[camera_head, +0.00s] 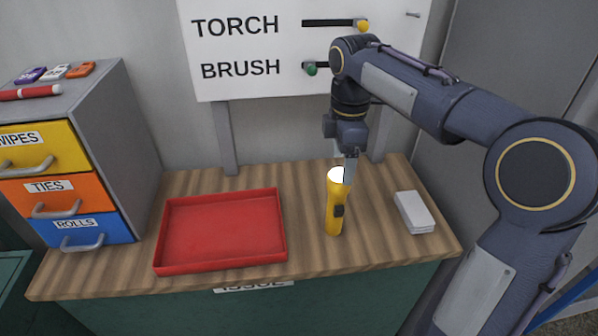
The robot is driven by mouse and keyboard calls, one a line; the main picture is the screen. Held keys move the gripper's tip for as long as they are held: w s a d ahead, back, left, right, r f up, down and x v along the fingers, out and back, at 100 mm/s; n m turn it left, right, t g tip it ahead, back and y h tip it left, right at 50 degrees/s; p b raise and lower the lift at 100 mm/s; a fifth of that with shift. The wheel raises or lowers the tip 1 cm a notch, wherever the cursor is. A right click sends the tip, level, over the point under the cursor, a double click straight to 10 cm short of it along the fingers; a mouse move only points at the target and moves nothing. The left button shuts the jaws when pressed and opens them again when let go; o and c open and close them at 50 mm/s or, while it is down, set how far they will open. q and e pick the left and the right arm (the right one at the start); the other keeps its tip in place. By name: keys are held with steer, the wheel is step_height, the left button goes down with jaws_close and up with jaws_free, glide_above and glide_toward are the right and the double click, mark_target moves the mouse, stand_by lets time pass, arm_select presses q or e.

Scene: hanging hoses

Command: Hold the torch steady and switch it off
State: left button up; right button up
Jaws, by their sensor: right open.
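A yellow torch (334,218) stands upright on the wooden counter, to the right of the red tray. Its top is bright white, and a dark switch shows on its right side. My right gripper (348,180) points down at the torch's upper end, open. It overlaps the torch in this view, so I cannot tell whether it touches it. My left gripper is not in view.
A red tray (222,232) lies empty on the counter (380,249). A white stacked block (414,212) lies at the right. A drawer cabinet (110,135) stands at the left. Behind is a white board (240,55) labelled TORCH and BRUSH, with yellow and green knobs in slots.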

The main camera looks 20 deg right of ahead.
mark_target(340, 176)
steer(key=shift+w+a+f, duration=0.15)
steer(key=shift+w+f, duration=0.1)
step_height(340, 176, down, 7)
steer(key=shift+f+b, duration=0.2)
steer(key=shift+b, duration=0.1)
steer(key=shift+s, duration=0.1)
steer(key=c, duration=1.2)
steer(key=shift+o, duration=0.2)
